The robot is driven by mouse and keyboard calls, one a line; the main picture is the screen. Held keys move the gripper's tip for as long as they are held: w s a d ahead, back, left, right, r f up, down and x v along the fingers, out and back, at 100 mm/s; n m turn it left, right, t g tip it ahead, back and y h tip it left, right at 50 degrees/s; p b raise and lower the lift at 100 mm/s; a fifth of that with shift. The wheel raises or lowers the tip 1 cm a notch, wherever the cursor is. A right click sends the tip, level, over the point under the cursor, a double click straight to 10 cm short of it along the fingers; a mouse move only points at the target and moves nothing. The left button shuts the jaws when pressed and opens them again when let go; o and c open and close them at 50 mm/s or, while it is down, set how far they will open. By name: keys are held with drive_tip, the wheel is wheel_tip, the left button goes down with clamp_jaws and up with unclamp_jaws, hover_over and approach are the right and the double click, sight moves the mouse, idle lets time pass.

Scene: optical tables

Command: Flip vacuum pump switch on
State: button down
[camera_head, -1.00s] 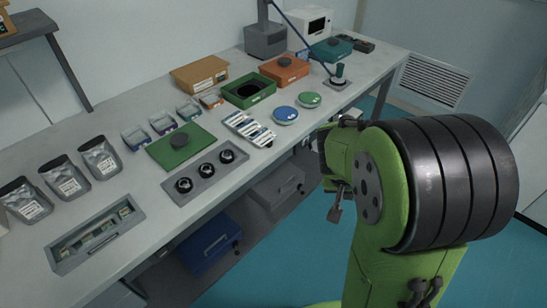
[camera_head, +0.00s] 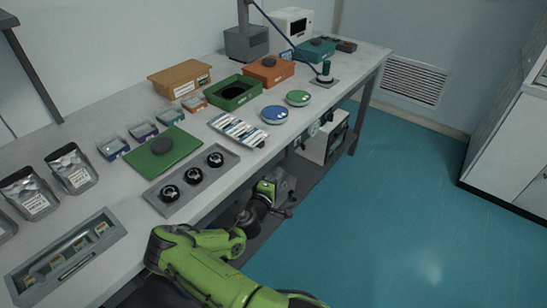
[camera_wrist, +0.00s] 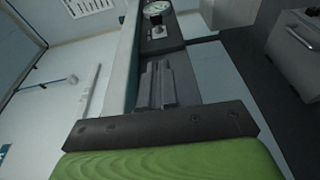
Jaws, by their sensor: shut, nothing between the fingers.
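Under the bench, a white and dark unit (camera_head: 322,146), which looks like the vacuum pump, stands on the lower shelf with a round dial on its near side. In the wrist view a round white gauge (camera_wrist: 157,9) shows at the top, above a dark panel with a small light knob or switch (camera_wrist: 158,32); I cannot tell its position. My gripper (camera_head: 287,196) reaches in under the bench's front edge, nearer than the unit and apart from it. In the wrist view its grey fingers (camera_wrist: 157,84) are shut and empty, pointing toward the dark panel.
A bench leg (camera_head: 363,115) stands beyond the unit. The blue floor (camera_head: 400,220) at right is clear.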

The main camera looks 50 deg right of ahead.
drive_tip(key=shift+w+a+f+n+t, duration=0.1)
drive_tip(key=shift+w+n+t, duration=0.1)
drive_tip(key=shift+n+t, duration=0.1)
drive_tip(key=b, duration=0.2)
approach(302, 148)
drive_tip(key=w+d, duration=0.2)
drive_tip(key=w, duration=0.2)
drive_tip(key=d, duration=0.1)
drive_tip(key=s+d, duration=0.1)
drive_tip(key=d, duration=0.1)
drive_tip(key=shift+s+d+b, duration=0.3)
drive_tip(key=shift+d+b, duration=0.05)
drive_tip(key=shift+b, duration=0.05)
drive_tip(key=shift+s+d+n+t+y, duration=0.1)
drive_tip(key=shift+s+n+t+y, duration=0.15)
drive_tip(key=shift+t, duration=0.25)
